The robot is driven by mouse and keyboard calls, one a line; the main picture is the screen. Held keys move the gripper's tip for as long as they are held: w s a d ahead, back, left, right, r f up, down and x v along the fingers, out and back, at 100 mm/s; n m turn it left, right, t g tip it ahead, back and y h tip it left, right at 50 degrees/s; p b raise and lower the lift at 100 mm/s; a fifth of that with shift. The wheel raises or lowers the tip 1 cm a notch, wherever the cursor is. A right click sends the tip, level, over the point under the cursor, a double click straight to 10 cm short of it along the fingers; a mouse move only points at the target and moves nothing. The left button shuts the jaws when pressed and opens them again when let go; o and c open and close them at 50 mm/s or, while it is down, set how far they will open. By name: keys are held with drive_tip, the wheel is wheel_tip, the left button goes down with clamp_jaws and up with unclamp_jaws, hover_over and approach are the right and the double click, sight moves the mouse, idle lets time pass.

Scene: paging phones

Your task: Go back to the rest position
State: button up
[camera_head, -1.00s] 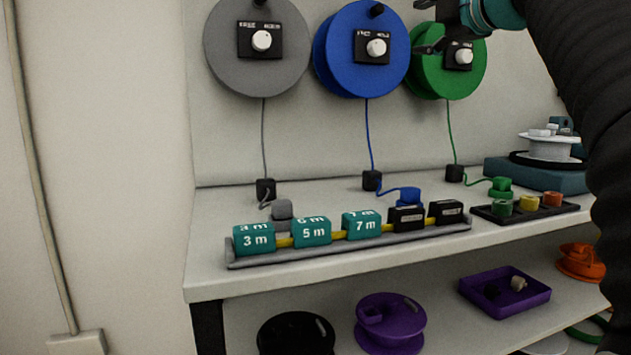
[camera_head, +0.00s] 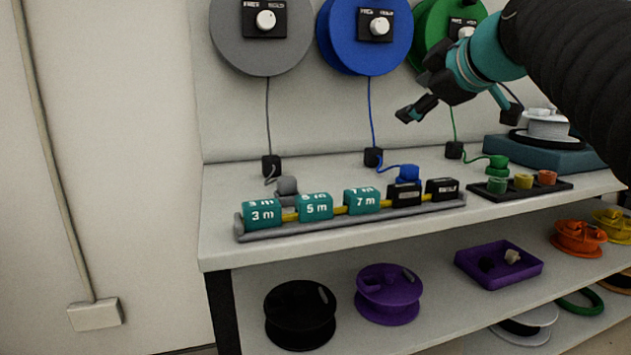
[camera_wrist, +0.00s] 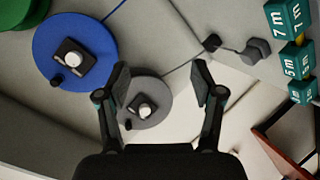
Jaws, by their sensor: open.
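My gripper (camera_head: 416,112) is in the upper right of the head view, in front of the back panel and above the bench top. Its fingers are apart and nothing is between them. The wrist view also shows the open gripper (camera_wrist: 162,85), with the grey reel (camera_wrist: 147,100) behind and between its fingers at a distance. The grey reel (camera_head: 262,52), blue reel (camera_head: 365,50) and green reel (camera_head: 428,30) hang on the panel. The green reel is partly hidden by my arm.
A grey rail (camera_head: 350,222) with teal and black labelled blocks lies along the bench front. A black tray (camera_head: 520,190) holds coloured pieces. The shelf below holds a black spool (camera_head: 300,315), a purple spool (camera_head: 388,294) and a purple tray (camera_head: 499,278). Bench top at left is clear.

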drive_tip(key=s+f+m+g+h+p, duration=0.1)
drive_tip(key=s+f+m, duration=0.3)
drive_tip(key=s+f, duration=0.4)
drive_tip(key=s+f+m+g+h+p, duration=0.1)
drive_tip(key=s+f+m+g, duration=0.3)
drive_tip(key=s+f, duration=0.4)
drive_tip(key=s+f+m+g+h+p, duration=0.1)
drive_tip(key=s+f+m, duration=0.4)
drive_tip(key=f, duration=1.2)
drive_tip(key=s+g+p, duration=0.1)
drive_tip(key=s, duration=0.2)
drive_tip(key=shift+a+f+h+p, duration=0.3)
drive_tip(key=shift+a+h+p, duration=0.05)
drive_tip(key=shift+h, duration=0.05)
